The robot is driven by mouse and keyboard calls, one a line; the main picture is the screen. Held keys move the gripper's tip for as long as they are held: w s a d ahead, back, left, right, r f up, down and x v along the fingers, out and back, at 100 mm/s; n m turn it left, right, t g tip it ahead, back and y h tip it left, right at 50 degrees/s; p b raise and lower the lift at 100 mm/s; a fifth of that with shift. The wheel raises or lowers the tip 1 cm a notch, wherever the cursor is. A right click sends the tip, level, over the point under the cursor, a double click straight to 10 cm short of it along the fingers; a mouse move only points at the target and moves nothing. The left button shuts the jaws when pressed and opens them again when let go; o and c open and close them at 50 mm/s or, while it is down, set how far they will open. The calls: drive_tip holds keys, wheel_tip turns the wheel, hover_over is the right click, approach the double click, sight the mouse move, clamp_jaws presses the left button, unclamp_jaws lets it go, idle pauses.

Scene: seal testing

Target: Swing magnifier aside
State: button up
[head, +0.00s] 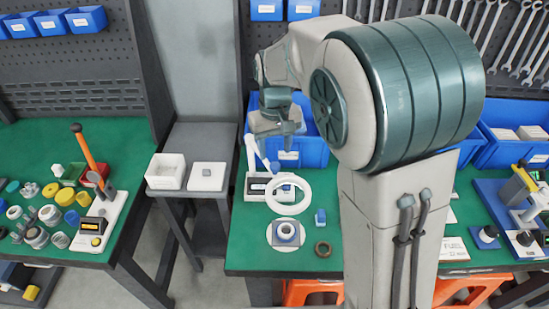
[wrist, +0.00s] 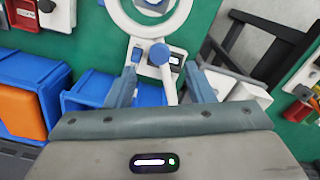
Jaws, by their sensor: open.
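The magnifier has a white ring head (head: 288,213) on a white arm (head: 252,152) with a blue joint knob, standing on a white base (head: 254,187). In the head view the ring hangs just behind a blue-and-white part on a round white pad (head: 286,244). My gripper (head: 278,130) is above the magnifier's arm, behind the ring. In the wrist view my gripper (wrist: 161,72) is open, and the white arm below the blue knob (wrist: 160,54) shows between its fingers. The ring (wrist: 184,20) is beyond the fingertips. I see no finger clearly touching the arm.
Blue bins (head: 313,154) stand at the back of the green bench (head: 245,240). A dark ring (head: 323,249) and a small blue block (head: 320,216) lie right of the pad. A grey side stand with white trays (head: 166,172) is on the left.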

sight(275, 165)
wheel_tip(275, 165, down, 5)
drive_tip(key=shift+f, duration=0.1)
idle(0.3)
clamp_jaws()
